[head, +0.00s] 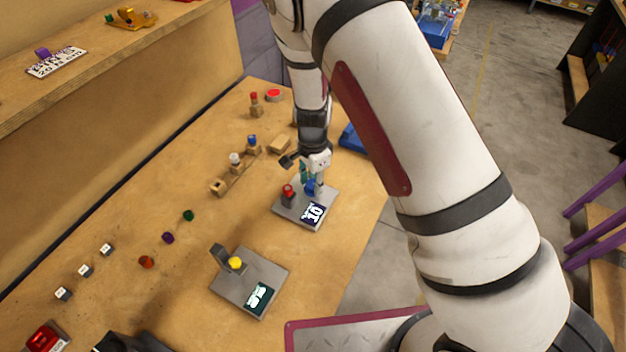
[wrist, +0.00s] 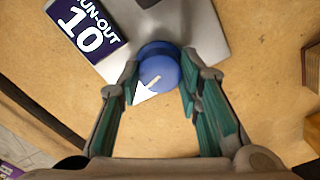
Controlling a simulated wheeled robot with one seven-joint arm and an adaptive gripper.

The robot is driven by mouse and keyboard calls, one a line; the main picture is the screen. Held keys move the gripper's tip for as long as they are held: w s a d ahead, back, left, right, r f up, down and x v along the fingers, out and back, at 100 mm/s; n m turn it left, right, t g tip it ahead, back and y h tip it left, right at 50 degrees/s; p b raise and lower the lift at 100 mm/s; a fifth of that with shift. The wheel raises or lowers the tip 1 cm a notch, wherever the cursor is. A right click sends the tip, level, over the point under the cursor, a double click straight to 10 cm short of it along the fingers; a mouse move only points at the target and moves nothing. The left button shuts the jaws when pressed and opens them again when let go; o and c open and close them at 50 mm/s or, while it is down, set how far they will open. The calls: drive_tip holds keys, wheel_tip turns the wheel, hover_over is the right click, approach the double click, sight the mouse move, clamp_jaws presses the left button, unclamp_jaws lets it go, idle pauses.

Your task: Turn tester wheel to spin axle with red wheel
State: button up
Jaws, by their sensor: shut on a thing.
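The run-out tester is a grey metal plate (head: 292,214) on the wooden table, with a dark "10" display (head: 313,214). A red wheel (head: 288,189) stands on a dark mount at the plate's left side. A blue knob-like wheel (head: 310,188) sits at the plate's far right part, partly hidden by my gripper (head: 313,181). In the wrist view, the blue wheel (wrist: 161,66) carries a white arrow pointing down-left. My gripper (wrist: 160,85) has its green-padded fingers on either side of the blue wheel and is shut on it. The red wheel is not visible in the wrist view.
A second grey plate (head: 238,291) with a yellow part stands nearer on the table. Small wooden blocks with colored tops (head: 252,144) stand up-left of my gripper. A blue tray (head: 352,139) lies behind it. The table's right edge is close.

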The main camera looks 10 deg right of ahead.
drive_tip(key=o, duration=1.1)
drive_tip(key=shift+o, duration=0.2)
wheel_tip(320, 180, up, 12)
